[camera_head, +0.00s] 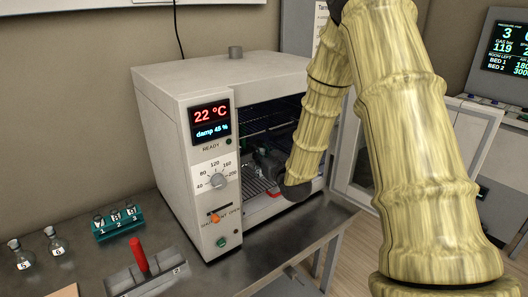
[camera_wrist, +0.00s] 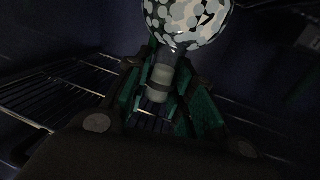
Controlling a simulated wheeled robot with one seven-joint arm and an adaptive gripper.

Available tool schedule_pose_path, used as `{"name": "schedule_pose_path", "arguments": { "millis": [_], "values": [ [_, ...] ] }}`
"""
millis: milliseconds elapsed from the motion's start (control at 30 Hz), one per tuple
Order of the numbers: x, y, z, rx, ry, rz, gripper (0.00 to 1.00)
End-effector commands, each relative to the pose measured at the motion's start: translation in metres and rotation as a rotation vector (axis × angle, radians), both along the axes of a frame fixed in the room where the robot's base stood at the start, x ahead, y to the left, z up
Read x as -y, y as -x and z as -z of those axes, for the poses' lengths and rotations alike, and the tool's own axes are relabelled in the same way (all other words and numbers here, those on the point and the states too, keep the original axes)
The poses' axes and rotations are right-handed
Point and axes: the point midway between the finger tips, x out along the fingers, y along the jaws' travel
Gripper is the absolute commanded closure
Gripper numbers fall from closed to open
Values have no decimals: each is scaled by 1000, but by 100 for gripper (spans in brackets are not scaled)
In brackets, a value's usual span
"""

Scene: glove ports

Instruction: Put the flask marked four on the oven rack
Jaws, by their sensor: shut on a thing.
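My gripper (camera_wrist: 165,95) is inside the oven (camera_head: 165,100), shut on the neck of a glass flask (camera_wrist: 190,18). The flask's round body, with a pale speckled look, is beyond the fingertips at the top of the wrist view; no number shows on it. The wire oven rack (camera_wrist: 55,85) is beside and below the fingers, dim. I cannot tell whether the flask touches it. In the head view my gripper (camera_head: 265,160) is a dark shape in the open oven chamber, partly hidden by my arm.
The oven panel reads 22 °C. Flasks marked 5 (camera_head: 20,257) and 6 (camera_head: 57,244) stand on the bench at left. A teal holder (camera_head: 118,228) has small flasks numbered 1, 2 and 3. A red handle (camera_head: 138,254) stands on a grey block. The oven side walls are close around my gripper.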

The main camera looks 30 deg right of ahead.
Motion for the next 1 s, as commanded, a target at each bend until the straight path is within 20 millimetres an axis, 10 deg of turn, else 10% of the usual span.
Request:
{"name": "schedule_pose_path", "arguments": {
  "millis": [400,1000],
  "values": [
    [47,-56,5,0,2,-4,100],
    [52,-61,40,0,1,-4,100]
  ]
}}
